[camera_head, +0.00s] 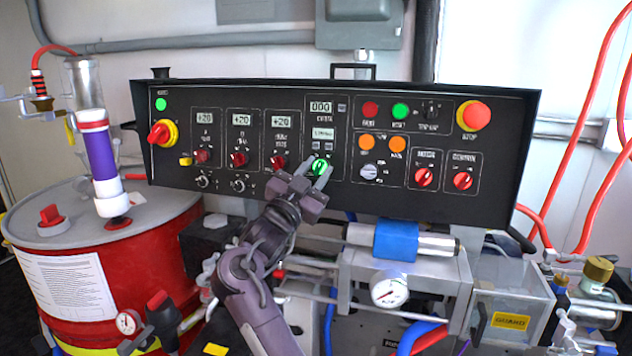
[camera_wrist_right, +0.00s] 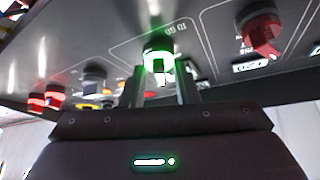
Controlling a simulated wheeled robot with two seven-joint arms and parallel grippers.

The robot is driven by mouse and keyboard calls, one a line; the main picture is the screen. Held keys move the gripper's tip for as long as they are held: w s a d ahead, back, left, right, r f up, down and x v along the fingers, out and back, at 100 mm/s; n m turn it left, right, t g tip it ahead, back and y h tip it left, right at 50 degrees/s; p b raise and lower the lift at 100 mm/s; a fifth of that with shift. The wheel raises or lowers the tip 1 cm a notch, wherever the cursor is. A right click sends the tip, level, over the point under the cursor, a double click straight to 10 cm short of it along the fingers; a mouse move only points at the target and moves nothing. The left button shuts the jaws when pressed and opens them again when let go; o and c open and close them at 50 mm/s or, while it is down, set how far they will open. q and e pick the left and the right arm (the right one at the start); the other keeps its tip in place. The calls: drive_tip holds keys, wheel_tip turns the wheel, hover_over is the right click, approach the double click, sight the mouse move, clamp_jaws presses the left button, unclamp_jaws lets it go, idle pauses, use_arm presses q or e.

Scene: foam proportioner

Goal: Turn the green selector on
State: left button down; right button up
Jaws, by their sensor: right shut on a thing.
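The green selector (camera_head: 319,167) is a small lit green knob low in the middle of the black control panel (camera_head: 490,193). In the right wrist view the green selector (camera_wrist_right: 158,60) glows between the two fingers. My right gripper (camera_head: 314,178) is at the panel face, its fingertips on either side of the selector and shut on it. The same gripper (camera_wrist_right: 162,88) fills the lower middle of the wrist view. The fingers partly cover the knob, so its exact angle is hard to read. My left gripper is not in view.
A red stop button (camera_head: 474,115) is at the panel's right end. A pressure gauge (camera_head: 389,292) and blue-sleeved cylinder (camera_head: 396,241) stand below. A red drum (camera_head: 150,262) stands left.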

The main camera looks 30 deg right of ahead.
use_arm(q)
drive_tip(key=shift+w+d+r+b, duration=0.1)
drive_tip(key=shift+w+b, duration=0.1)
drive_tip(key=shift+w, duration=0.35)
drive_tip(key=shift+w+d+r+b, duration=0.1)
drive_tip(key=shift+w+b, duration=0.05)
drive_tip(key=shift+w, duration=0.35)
use_arm(e)
drive_tip(key=shift+m+g, duration=0.6)
drive_tip(key=shift+m, duration=0.4)
drive_tip(key=o, duration=0.6)
